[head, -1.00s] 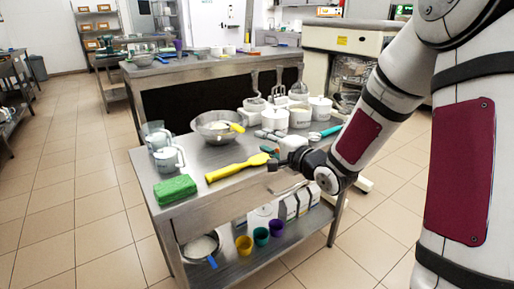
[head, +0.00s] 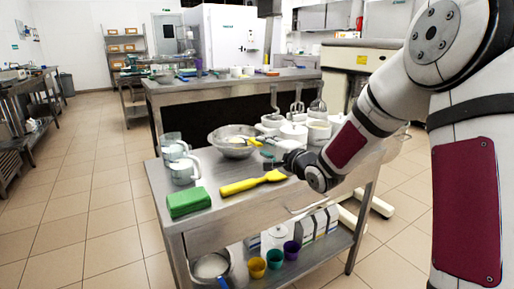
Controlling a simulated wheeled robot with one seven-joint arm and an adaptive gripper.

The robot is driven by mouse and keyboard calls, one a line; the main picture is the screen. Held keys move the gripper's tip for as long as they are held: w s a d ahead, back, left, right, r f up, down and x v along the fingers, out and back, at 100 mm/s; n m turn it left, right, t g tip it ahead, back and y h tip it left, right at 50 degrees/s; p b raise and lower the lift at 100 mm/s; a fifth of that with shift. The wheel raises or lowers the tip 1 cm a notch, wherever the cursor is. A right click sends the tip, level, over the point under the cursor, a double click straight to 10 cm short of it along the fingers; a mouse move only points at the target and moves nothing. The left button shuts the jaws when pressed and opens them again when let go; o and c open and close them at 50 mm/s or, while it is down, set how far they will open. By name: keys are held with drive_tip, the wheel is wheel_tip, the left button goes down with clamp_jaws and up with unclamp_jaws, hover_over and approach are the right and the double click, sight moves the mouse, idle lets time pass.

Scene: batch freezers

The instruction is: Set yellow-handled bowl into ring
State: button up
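The metal bowl (head: 218,148) stands on the steel table, with a yellow handle (head: 254,141) at its right side. Something pale lies in the bowl. My gripper (head: 274,164) is low over the table, to the right of and nearer than the bowl, close to the handle but seemingly apart from it. Its fingers are small and dark, so I cannot tell whether they are open or shut. I cannot make out a ring in this view.
A yellow spatula (head: 240,187), green sponge (head: 189,203) and clear jugs (head: 183,168) are on the table (head: 214,219). White tubs (head: 293,133) stand behind my gripper. The lower shelf holds another bowl (head: 211,266) and coloured cups. Floor at left is clear.

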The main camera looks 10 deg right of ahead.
sight(261, 146)
drive_tip(key=shift+x, duration=2.85)
drive_tip(key=shift+c, duration=0.6)
clamp_jaws()
drive_tip(key=shift+c, duration=1.6)
unclamp_jaws()
drive_tip(key=shift+f, duration=0.1)
clamp_jaws()
drive_tip(key=shift+s+d, duration=0.1)
drive_tip(key=shift+r+p, duration=0.65)
drive_tip(key=shift+r, duration=0.05)
drive_tip(key=shift+f, duration=0.2)
